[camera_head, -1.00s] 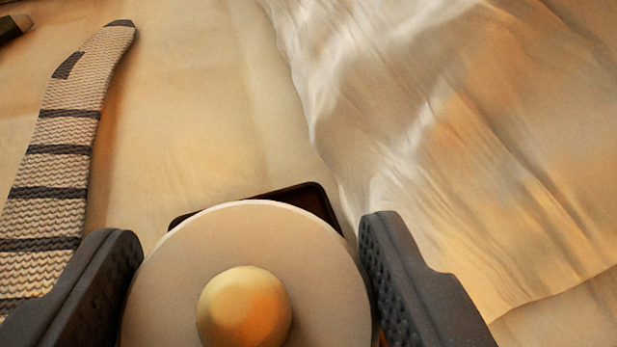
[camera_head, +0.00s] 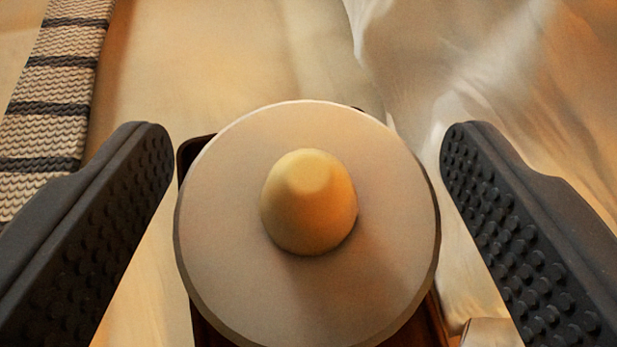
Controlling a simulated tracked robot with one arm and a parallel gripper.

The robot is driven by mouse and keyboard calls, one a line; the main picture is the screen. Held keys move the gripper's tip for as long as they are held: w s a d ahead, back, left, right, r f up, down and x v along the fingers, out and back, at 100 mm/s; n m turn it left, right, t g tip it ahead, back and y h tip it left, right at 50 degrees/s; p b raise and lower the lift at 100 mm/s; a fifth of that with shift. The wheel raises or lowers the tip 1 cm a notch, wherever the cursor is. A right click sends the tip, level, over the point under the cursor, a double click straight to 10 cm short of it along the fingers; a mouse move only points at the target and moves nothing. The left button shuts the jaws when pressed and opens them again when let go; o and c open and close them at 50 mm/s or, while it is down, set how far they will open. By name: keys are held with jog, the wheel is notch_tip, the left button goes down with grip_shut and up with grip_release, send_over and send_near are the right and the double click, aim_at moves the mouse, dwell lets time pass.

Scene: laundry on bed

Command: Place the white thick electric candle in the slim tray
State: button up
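The white thick electric candle (camera_head: 230,210) is seen from above in the middle of the picture, with its yellowish flame tip at the centre. The slim dark tray (camera_head: 192,152) shows beneath the candle, at its upper left and lower edges; the candle hides most of it. The candle looks upright and appears to stand on or in the tray; its base is hidden. My gripper (camera_head: 308,180) is open, with one dark studded finger on each side of the candle. Gaps show between both fingers and the candle.
A knitted striped sock (camera_head: 55,95) lies on the bed at the upper left, close to the left finger. A rumpled pale cloth (camera_head: 500,60) covers the upper right. The bed sheet (camera_head: 220,60) above the tray is bare. A small pale object (camera_head: 490,333) shows at the bottom right.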

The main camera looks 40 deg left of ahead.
jog(key=shift+o, duration=0.3)
jog(key=p+v, duration=0.2)
jog(key=v, duration=1)
jog(key=w+d+r+m+t+h, duration=0.1)
jog(key=d+r+h, duration=0.1)
jog(key=d+r, duration=0.5)
jog(key=w+d+r+m+t+h, duration=0.1)
jog(key=d+r+m+h, duration=0.15)
jog(key=r, duration=0.75)
jog(key=w+d+r+m+t+h, duration=0.1)
jog(key=d+r+h, duration=0.1)
jog(key=d+r, duration=0.5)
jog(key=s+a+r+m+t, duration=0.1)
jog(key=s+r, duration=0.5)
jog(key=r, duration=0.4)
jog(key=s+a+r+m+t+h, duration=0.1)
jog(key=s+r, duration=0.5)
jog(key=r, duration=0.4)
jog(key=s+a+r+m+t, duration=0.1)
jog(key=s+a+r+m, duration=0.1)
jog(key=s+r, duration=0.4)
notch_tip(320, 180, up, 5)
jog(key=shift+f, duration=0.1)
